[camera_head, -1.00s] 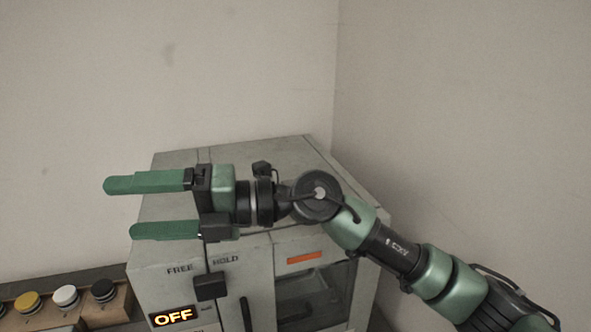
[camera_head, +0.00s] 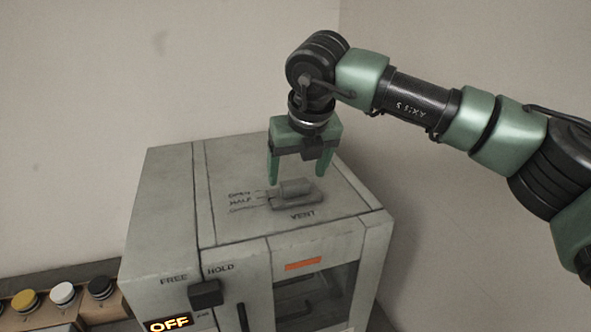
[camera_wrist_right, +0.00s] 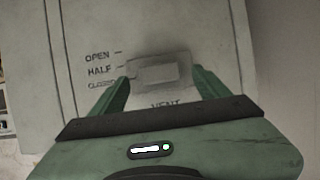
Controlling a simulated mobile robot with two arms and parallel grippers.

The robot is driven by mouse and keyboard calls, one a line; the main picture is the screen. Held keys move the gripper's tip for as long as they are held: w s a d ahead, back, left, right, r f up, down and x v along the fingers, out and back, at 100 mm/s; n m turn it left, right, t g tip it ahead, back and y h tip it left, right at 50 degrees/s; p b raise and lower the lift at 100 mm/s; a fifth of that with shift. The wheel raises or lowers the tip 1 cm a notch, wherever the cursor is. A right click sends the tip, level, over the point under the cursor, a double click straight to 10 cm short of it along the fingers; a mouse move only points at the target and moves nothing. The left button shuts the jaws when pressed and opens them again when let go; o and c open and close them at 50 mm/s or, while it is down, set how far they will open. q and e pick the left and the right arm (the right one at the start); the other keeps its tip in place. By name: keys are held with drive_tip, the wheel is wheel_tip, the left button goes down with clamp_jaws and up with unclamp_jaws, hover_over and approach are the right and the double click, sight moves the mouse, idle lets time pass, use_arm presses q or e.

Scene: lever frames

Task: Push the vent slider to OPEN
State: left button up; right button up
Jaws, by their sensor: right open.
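The vent slider (camera_head: 294,187) is a small grey block on a grey plate on top of the machine, beside the marks OPEN and HALF and above the word VENT. In the right wrist view the slider (camera_wrist_right: 158,73) lies between the fingers, about level with HALF and the CLOSED mark below it; its exact setting I cannot tell. My right gripper (camera_head: 299,177) points down over the slider, open, with one finger to each side. It also shows in the right wrist view (camera_wrist_right: 161,75). Contact with the slider is not clear. My left gripper is not in view.
The grey machine (camera_head: 160,220) has a FREE/HOLD switch (camera_head: 205,293), a lit OFF display (camera_head: 168,325) and a windowed front with an orange label (camera_head: 303,264). Yellow, white and black buttons (camera_head: 62,294) stand at the lower left. Walls are behind and to the right.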

sight(294, 190)
drive_tip(key=shift+p+x, duration=0.4)
drive_tip(key=shift+x, duration=1)
